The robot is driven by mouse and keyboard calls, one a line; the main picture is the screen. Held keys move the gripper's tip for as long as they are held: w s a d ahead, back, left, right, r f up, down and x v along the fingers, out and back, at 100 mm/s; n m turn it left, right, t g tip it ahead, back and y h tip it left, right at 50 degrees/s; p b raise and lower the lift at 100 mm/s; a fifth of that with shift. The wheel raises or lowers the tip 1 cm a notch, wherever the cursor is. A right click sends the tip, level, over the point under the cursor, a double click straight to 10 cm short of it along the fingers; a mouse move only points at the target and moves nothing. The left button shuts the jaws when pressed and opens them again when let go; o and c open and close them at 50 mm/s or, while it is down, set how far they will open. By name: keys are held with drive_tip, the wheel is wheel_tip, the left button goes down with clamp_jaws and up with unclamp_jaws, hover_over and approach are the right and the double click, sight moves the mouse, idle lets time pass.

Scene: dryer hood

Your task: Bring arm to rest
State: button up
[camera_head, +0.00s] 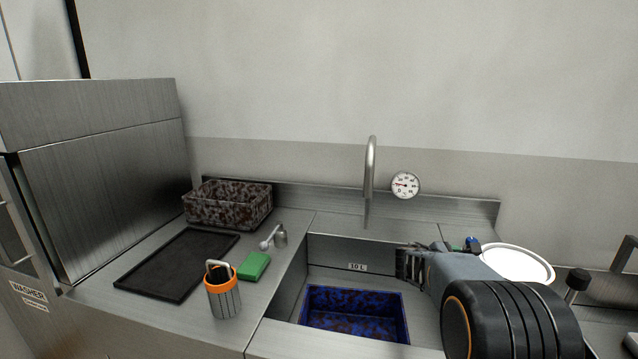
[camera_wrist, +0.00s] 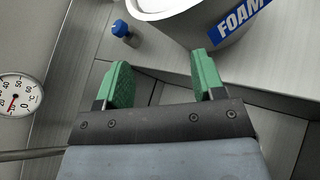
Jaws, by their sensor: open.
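My gripper (camera_head: 403,264) is over the right part of the sink (camera_head: 335,248), seen from the side in the head view. In the wrist view my gripper (camera_wrist: 158,84) has its two green fingers spread apart, with nothing between them. A white bucket marked FOAM (camera_wrist: 200,32) stands beyond the fingertips, apart from them. The bucket's white rim (camera_head: 517,262) shows behind my arm in the head view. A blue-topped knob or bottle (camera_wrist: 121,28) is to the left of the bucket.
A blue speckled tub (camera_head: 354,313) sits in the sink below my gripper. A faucet (camera_head: 370,165) and dial gauge (camera_head: 405,185) are behind it. On the left counter are a black mat (camera_head: 178,265), speckled basket (camera_head: 228,205), green sponge (camera_head: 254,266) and orange-rimmed cup (camera_head: 223,294).

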drive_tip(key=s+a+r+m+y+p, duration=0.1)
drive_tip(key=s+a+m+y+p, duration=0.1)
drive_tip(key=s+a+m+y, duration=0.4)
drive_tip(key=s+a+r+m+g+y+p, duration=0.1)
drive_tip(key=s+a+m+y+p, duration=0.2)
drive_tip(key=s+a+m+y, duration=0.4)
drive_tip(key=s+a+m, duration=0.3)
drive_tip(key=s+a, duration=0.5)
drive_tip(key=s, duration=0.4)
drive_tip(key=shift+s+a+m+g+y, duration=0.15)
drive_tip(key=shift+s+m+g+y, duration=0.15)
drive_tip(key=shift+m, duration=0.1)
